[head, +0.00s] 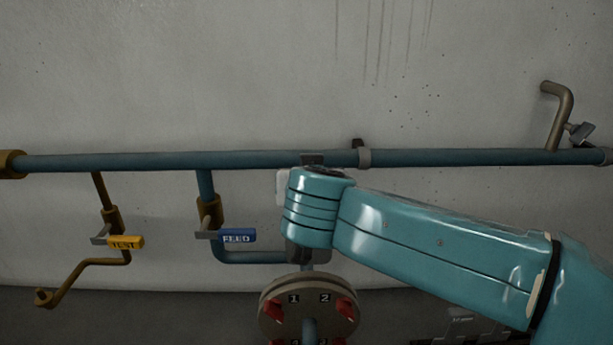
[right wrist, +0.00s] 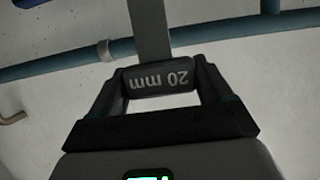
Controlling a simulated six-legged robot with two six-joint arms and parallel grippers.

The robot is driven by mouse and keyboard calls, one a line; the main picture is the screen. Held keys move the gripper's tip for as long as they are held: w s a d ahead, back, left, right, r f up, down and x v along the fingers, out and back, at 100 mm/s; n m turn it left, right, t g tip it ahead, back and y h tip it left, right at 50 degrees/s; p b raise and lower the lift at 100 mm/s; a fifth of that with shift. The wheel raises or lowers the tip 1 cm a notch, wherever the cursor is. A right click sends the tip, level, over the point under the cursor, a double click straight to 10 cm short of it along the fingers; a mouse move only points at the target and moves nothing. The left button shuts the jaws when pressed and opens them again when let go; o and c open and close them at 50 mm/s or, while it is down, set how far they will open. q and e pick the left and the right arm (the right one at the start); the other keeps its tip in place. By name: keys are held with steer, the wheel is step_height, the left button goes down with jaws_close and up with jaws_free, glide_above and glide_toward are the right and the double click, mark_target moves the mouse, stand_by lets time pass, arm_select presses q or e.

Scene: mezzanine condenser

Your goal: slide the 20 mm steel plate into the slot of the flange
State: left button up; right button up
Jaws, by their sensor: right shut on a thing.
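The 20 mm steel plate shows in the right wrist view as a flat grey strip (right wrist: 151,35) running up out of frame from a dark handle (right wrist: 158,80) marked "20 mm". My right gripper (right wrist: 160,84) is shut on that handle, one finger at each end. In the head view my right wrist hides most of this gripper and the plate. The round grey flange (head: 271,312) is at the bottom centre, below the wrist, with labels 1 and 2 and red parts on its face. Its lower part is cut off, and I cannot make out the slot. My left gripper is not in view.
A long blue pipe (head: 250,160) crosses the wall behind my arm. A yellow TEST valve handle (head: 126,242) and a blue FEED valve handle (head: 238,236) stick out at left. A bent grey pipe (head: 562,110) rises at right. The wall above is clear.

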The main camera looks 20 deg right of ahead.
steer(key=f+b, duration=0.1)
steer(key=f, duration=0.2)
steer(key=shift+d+f+b, duration=0.2)
steer(key=shift+f+b, duration=0.15)
steer(key=shift+f, duration=0.05)
steer(key=shift+a+f+b, duration=0.25)
steer(key=shift+f+b, duration=0.05)
steer(key=shift+f, duration=0.3)
steer(key=shift+d, duration=0.2)
steer(key=shift+p, duration=0.6)
steer(key=shift+p, duration=0.55)
